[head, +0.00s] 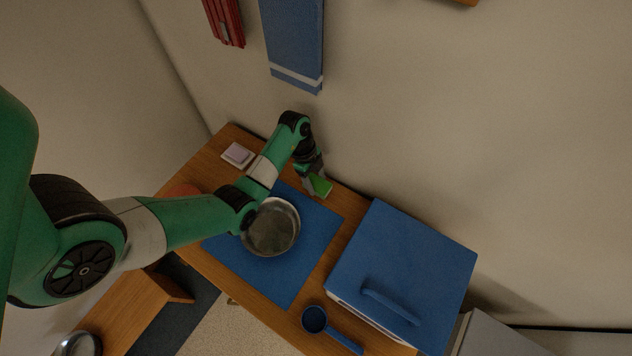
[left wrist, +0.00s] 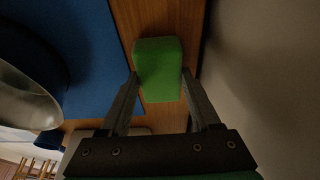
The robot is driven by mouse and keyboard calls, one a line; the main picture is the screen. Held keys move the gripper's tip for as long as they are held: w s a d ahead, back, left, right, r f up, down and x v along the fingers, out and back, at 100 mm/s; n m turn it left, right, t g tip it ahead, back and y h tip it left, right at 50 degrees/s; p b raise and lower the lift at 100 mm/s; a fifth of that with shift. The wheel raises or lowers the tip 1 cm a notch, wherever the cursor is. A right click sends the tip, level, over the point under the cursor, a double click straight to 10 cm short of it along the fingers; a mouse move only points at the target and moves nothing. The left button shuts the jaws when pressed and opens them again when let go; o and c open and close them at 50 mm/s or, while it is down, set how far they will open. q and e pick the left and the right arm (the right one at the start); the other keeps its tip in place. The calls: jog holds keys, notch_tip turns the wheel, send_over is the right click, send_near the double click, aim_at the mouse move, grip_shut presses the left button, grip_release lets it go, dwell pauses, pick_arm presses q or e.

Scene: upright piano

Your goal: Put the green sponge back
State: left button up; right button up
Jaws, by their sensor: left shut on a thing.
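The green sponge (head: 321,187) is at the back of the wooden table, by the wall, near the far edge of the blue mat (head: 318,235). My left gripper (head: 313,178) is shut on it. In the left wrist view the sponge (left wrist: 158,62) sits between the two fingertips, over a strip of bare wood beside the mat. I cannot tell whether the sponge touches the table. A small white dish with a pale pink block (head: 237,154) lies at the table's back left corner. My right gripper is out of view.
A metal pan (head: 271,228) stands on the mat below my left arm. A large blue lidded box (head: 405,265) is at the right, with a blue ladle-like pan (head: 315,319) in front. A reddish round thing (head: 183,190) shows partly behind my arm. Blue and red panels hang on the wall.

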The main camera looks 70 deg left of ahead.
pick_arm(q)
jog(key=shift+w, duration=0.1)
jog(key=shift+f, duration=0.15)
jog(key=o, duration=1.4)
jog(key=shift+o, duration=0.2)
